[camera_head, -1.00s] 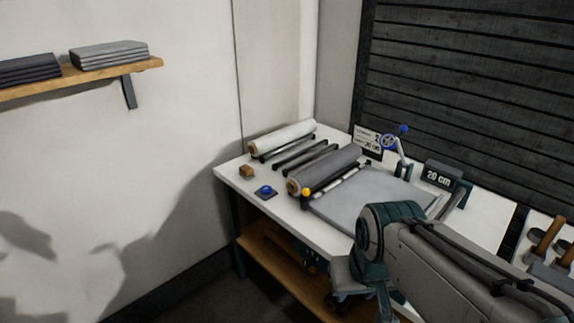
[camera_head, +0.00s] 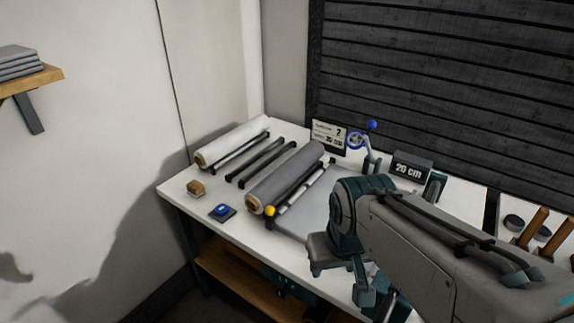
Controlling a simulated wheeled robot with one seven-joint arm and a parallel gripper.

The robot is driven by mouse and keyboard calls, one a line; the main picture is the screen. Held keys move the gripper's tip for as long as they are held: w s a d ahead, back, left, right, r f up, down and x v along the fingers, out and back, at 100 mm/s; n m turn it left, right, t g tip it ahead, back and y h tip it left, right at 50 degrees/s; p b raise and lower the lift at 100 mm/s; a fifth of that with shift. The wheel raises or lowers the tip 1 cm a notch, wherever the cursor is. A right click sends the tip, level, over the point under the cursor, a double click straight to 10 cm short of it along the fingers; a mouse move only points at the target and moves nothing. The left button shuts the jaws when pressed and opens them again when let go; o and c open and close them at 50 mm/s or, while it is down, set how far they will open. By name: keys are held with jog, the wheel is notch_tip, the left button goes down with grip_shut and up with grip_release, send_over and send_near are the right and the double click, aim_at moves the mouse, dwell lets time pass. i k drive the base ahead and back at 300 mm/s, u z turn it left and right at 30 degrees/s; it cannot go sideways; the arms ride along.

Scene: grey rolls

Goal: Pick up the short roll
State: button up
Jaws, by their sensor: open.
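Two rolls lie slanted on the white worktable (camera_head: 178,188). A light, whitish roll (camera_head: 235,142) lies at the back left. A darker grey roll (camera_head: 286,177) with a brown core end lies to its right, nearer the cutting bed. Their lengths look similar from here, so I cannot tell which is the short one. My gripper (camera_head: 373,300) is low at the front of the table, right of and nearer than both rolls. It is open, apart from the rolls, and partly hidden by my arm.
Empty dark rails (camera_head: 262,163) lie between the rolls. A blue-knobbed lever (camera_head: 371,140) and a "20 cm" sign (camera_head: 411,168) stand behind. Wooden-handled tools (camera_head: 533,227) are at right.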

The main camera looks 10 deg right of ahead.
aim_at(265, 193)
jog(key=u, duration=1.45)
jog(key=i, duration=1.9)
jog(key=z, duration=2.95)
